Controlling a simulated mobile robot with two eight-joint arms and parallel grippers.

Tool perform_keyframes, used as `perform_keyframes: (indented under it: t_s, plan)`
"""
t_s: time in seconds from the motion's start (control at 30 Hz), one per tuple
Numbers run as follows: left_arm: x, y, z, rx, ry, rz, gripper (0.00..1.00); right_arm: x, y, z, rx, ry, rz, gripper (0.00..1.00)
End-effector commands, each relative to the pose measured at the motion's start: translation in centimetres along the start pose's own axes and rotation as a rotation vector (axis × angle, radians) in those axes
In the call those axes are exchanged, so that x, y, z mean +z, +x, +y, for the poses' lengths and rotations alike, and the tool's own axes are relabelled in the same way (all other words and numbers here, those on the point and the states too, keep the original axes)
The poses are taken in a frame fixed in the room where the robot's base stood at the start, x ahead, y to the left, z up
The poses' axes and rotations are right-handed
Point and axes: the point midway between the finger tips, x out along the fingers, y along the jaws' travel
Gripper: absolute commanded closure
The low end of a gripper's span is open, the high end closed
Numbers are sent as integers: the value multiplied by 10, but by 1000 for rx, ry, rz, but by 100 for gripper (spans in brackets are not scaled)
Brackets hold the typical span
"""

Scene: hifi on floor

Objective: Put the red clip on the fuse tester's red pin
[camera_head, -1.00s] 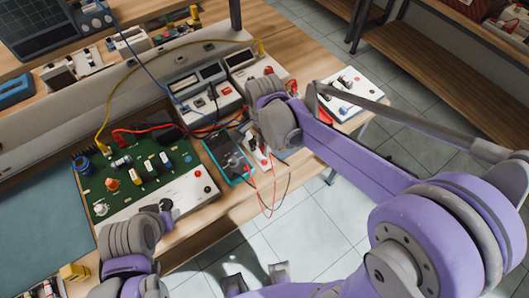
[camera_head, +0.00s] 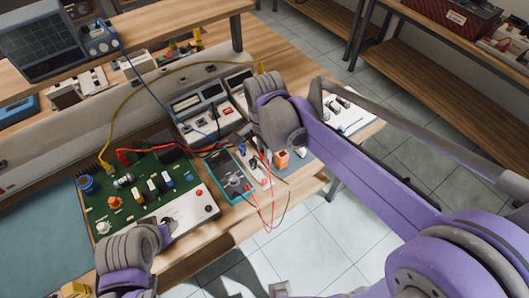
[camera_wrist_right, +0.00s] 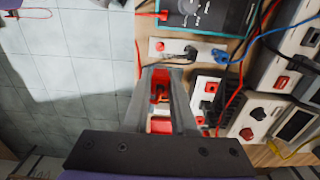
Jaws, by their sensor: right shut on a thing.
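My right gripper (camera_wrist_right: 161,78) is shut on the red clip (camera_wrist_right: 160,93), which shows between the two fingers in the right wrist view. A small white panel with a red pin (camera_wrist_right: 160,46) and a black post lies just beyond the fingertips; I take it for the fuse tester (camera_wrist_right: 175,57). The clip looks apart from the red pin; its height above it is unclear. In the head view my right wrist hides the clip, and the white panel (camera_head: 257,172) lies right of the teal meter (camera_head: 230,176).
A green circuit board (camera_head: 130,205) lies left of the meter. An orange block (camera_head: 282,158) stands close below my right wrist. Red and black leads (camera_head: 268,210) loop over the table's front edge. Bench instruments (camera_head: 205,108) and a yellow lead stand behind.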

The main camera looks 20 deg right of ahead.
Motion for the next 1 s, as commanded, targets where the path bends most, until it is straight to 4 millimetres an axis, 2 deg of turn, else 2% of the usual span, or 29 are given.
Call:
perform_keyframes:
  t_s: [1.0]
  plan:
    - [-27, -20, 0, 0, 0, 27, 50, 0, -42, 0, -2, 0, 0, 100]
